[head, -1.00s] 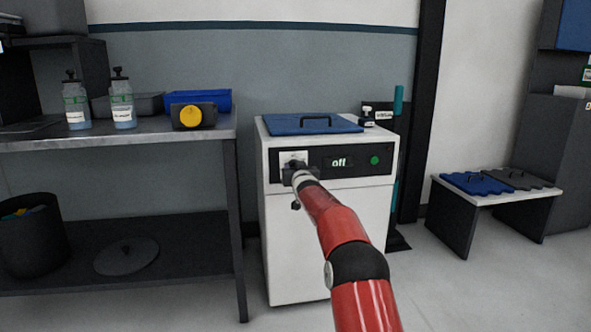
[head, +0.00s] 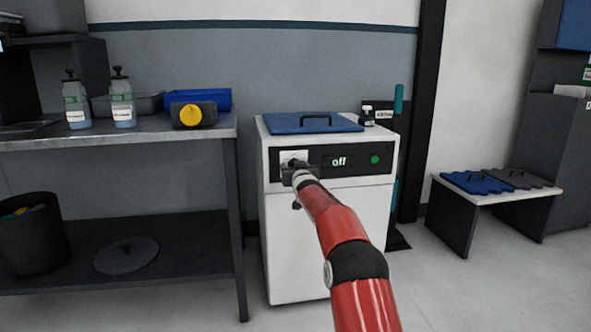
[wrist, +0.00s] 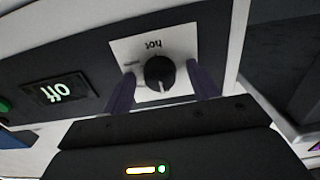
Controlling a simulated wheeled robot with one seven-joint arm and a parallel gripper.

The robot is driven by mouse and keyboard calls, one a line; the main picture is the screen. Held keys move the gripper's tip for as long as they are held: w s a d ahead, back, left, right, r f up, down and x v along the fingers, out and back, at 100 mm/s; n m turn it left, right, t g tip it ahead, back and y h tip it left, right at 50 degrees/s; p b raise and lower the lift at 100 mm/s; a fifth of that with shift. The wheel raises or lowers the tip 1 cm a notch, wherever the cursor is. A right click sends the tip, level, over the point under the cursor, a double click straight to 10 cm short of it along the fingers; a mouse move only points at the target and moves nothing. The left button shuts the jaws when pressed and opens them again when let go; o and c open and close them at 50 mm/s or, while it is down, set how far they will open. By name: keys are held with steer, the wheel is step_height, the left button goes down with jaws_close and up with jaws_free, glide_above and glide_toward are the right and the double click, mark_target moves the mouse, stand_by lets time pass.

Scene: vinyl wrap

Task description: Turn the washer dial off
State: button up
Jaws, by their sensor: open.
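The white washer (head: 325,240) stands in the middle of the head view, with a dark control panel along its top front. Its display (head: 339,162) reads "off". The black round dial (wrist: 160,72) sits on a white plate marked "hot" in the wrist view, which is upside down. The dial's pale pointer mark is on the side away from "hot". My gripper (wrist: 162,76) is open, with one finger on each side of the dial; I cannot tell whether they touch it. In the head view my gripper (head: 292,174) hides the dial.
A blue lid (head: 300,123) with a black handle lies on top of the washer, beside a small dark bottle (head: 367,117). A green light (head: 375,160) is at the panel's right. A metal table (head: 150,133) stands to the left.

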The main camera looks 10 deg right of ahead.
steer(key=s+b, duration=0.1)
steer(key=s, duration=0.6)
steer(key=shift+s, duration=0.4)
